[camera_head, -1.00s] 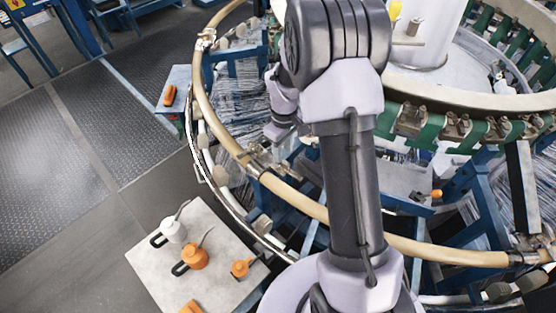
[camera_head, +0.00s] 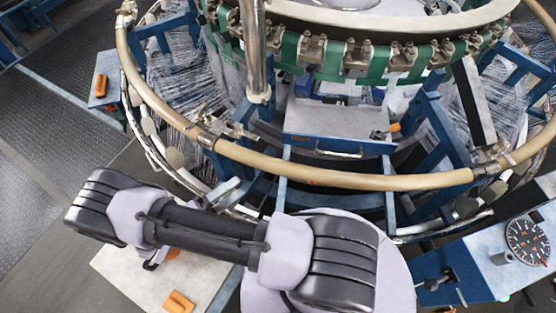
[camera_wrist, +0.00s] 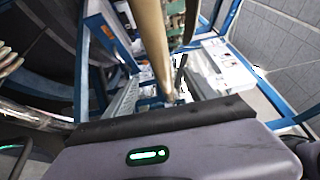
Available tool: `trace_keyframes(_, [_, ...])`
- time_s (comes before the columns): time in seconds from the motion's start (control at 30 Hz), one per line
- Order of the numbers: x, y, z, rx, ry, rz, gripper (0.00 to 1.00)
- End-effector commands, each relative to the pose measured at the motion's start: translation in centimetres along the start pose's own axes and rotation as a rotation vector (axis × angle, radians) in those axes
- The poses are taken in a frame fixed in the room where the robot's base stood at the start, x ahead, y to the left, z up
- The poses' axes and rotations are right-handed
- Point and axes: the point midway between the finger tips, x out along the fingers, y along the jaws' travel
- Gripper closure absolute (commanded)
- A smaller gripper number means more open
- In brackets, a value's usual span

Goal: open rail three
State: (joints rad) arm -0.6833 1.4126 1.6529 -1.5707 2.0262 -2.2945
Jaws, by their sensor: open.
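A tan rail runs around the loom, split by metal joints. Its front section (camera_head: 340,181) spans the middle of the head view between a left joint (camera_head: 207,138) and a right joint (camera_head: 488,170). Its left section (camera_head: 150,88) curves up to the far left. No number shows, so I cannot tell which is rail three. A tan rail (camera_wrist: 150,45) also runs up the wrist view, beyond my gripper (camera_wrist: 165,122). My gripper is open and apart from the rails. In the head view my arm mostly hides it, low at left above the small table.
A pale table (camera_head: 120,265) with an orange item (camera_head: 180,302) stands at lower left. A side shelf (camera_head: 104,88) is at far left. A panel with a round dial (camera_head: 528,242) stands at right. Blue frame posts and fine threads fill the loom below the rail.

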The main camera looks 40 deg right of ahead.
Motion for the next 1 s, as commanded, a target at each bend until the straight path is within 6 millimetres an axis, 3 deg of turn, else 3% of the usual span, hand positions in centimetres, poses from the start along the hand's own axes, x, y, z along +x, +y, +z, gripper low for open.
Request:
trace_keyframes(0.3, [8.8,-0.1,-0.2,0.000,0.012,0.004,0.35])
trace_keyframes(0.5, [13.4,0.0,-0.2,0.002,0.011,0.006,0.35])
trace_keyframes(0.7, [15.9,0.0,-0.2,0.004,0.009,0.006,0.35])
trace_keyframes(1.0, [16.4,-0.1,-0.1,0.005,0.007,0.006,0.35])
